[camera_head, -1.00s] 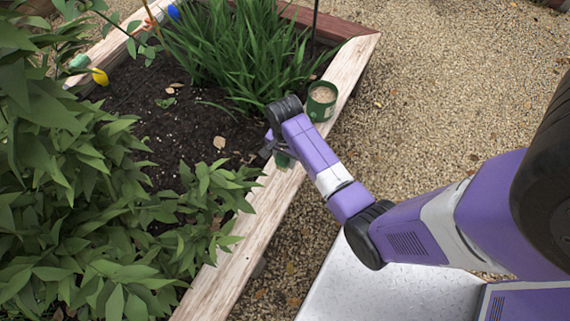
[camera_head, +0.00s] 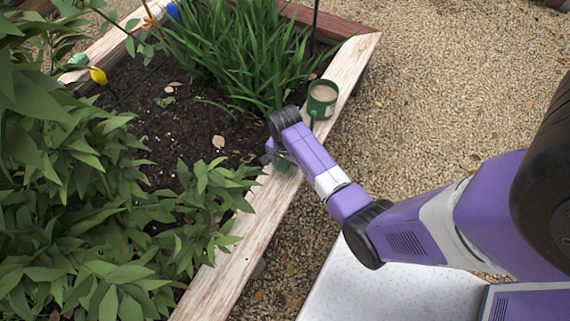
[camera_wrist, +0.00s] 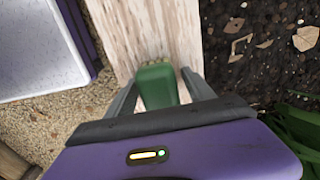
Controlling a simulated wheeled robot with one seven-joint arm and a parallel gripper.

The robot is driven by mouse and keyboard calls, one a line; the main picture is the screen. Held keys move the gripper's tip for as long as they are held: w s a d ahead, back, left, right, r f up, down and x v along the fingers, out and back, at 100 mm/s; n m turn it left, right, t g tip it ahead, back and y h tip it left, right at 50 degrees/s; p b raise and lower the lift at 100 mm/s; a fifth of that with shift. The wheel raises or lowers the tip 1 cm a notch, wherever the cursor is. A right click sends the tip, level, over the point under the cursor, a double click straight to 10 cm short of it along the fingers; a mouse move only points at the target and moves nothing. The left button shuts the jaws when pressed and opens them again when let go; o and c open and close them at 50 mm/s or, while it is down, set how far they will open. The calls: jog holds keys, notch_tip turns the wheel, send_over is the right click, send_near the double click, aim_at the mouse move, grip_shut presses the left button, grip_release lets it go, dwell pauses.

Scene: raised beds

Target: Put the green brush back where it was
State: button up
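A green block-like piece (camera_wrist: 157,86), which looks like part of the green brush, is between the two fingers of my gripper (camera_wrist: 160,84) in the wrist view. It is over or on the pale wooden edge board; I cannot tell whether it touches the wood. The fingers are on both sides of it, close to its sides, but whether they press on it is unclear. In the camera_head view my gripper (camera_head: 275,157) is low over the board, and a bit of the green piece (camera_head: 284,166) shows beside it. The rest of the brush is hidden.
A green tin (camera_head: 322,100) with tan contents stands on the board (camera_head: 228,265) beyond my gripper; a thin green strip shows at its lower left. Soil and leafy plants (camera_head: 90,190) fill the bed at the left. Gravel (camera_head: 440,95) lies open at the right.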

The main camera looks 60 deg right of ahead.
notch_tip(320, 180, up, 12)
jog(key=p, duration=0.3)
jog(key=shift+r, duration=0.1)
jog(key=shift+s+a+f, duration=0.1)
jog(key=shift+s+f, duration=0.15)
jog(key=shift+f, duration=0.05)
jog(key=s+a+n+t+h, duration=0.2)
jog(key=s+a+n+t, duration=0.5)
jog(key=s+n, duration=0.2)
jog(key=s+a+r+n+t, duration=0.2)
jog(key=s+a+r+n, duration=0.1)
jog(key=r, duration=0.5)
jog(key=s+a+r+n+t+y, duration=0.1)
jog(key=s+a+r+n+t, duration=0.1)
jog(key=r, duration=0.7)
jog(key=s+a+r+n+t+y, duration=0.1)
jog(key=s+a+r+n+t, duration=0.2)
jog(key=a+r, duration=0.3)
notch_tip(320, 180, up, 3)
jog(key=shift+s+a+r+n+t, duration=0.1)
jog(key=shift+s+a+n+t, duration=0.2)
jog(key=shift+s+t, duration=0.2)
